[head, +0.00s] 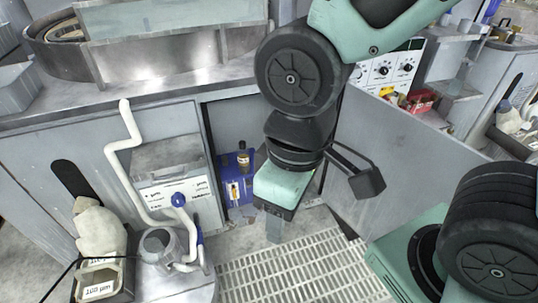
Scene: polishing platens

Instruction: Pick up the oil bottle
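A small bottle with a dark top and a pale label (243,158) stands upright, seemingly on a blue box (238,189) inside the open cabinet; it looks like the oil bottle. My gripper (273,229) hangs in front of the cabinet opening, to the right of the bottle and lower in the picture. It points down over the floor, apart from the bottle. Its fingers overlap in this view, so I cannot tell whether they are open or shut. Nothing shows between them.
An open cabinet door (393,165) stands to the right of the opening. A white bent pipe (120,160) and a grey jug (158,243) stand at the left. A slotted floor grate (300,275) lies below. A steel counter (190,82) is above.

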